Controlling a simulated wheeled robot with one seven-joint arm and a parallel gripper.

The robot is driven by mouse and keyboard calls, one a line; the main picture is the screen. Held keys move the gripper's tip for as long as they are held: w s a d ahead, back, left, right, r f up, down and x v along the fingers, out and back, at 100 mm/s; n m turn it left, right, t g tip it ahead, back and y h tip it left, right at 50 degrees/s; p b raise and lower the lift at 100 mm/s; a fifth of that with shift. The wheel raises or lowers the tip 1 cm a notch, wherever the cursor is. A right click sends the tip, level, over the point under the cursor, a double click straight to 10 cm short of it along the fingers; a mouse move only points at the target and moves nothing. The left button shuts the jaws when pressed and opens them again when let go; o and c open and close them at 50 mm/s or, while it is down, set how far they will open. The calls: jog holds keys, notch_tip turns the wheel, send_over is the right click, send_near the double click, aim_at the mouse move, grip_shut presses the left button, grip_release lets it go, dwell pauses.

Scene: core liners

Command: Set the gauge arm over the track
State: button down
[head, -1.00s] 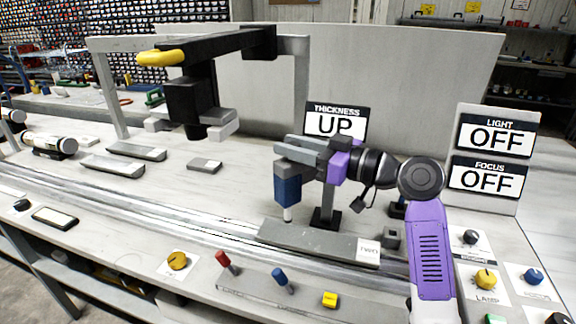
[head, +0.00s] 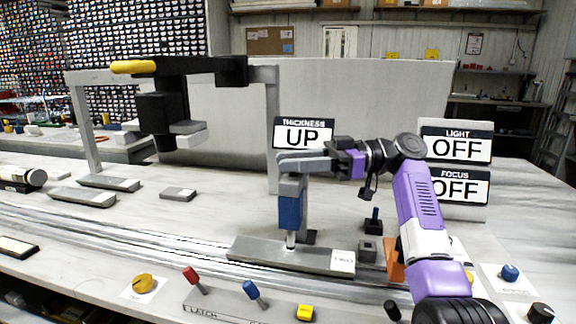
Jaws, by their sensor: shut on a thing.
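The gauge arm (head: 302,163) is a grey bar in the head view. A blue probe (head: 290,211) hangs from its left end, with a white tip pointing down at a grey base plate (head: 255,251). I cannot tell whether the tip touches the plate. A dark post (head: 305,222) stands behind the probe, partly hidden. My gripper (head: 334,159) is shut on the gauge arm at its right part, and hides some of it. The thickness sign (head: 304,136) reads UP.
A black overhead frame (head: 170,105) with a yellow handle stands at left. Red (head: 193,277) and blue (head: 253,291) levers and a yellow knob (head: 143,284) line the front. Light and focus signs (head: 457,148) at right read OFF.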

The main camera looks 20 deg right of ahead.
jog(key=shift+s+f, duration=0.1)
jog(key=shift+f, duration=0.05)
jog(key=c, duration=1.4)
grip_release()
jog(key=shift+d, duration=0.55)
jog(key=v, duration=0.6)
jog(key=shift+s+d, duration=0.2)
jog(key=shift+d, duration=0.15)
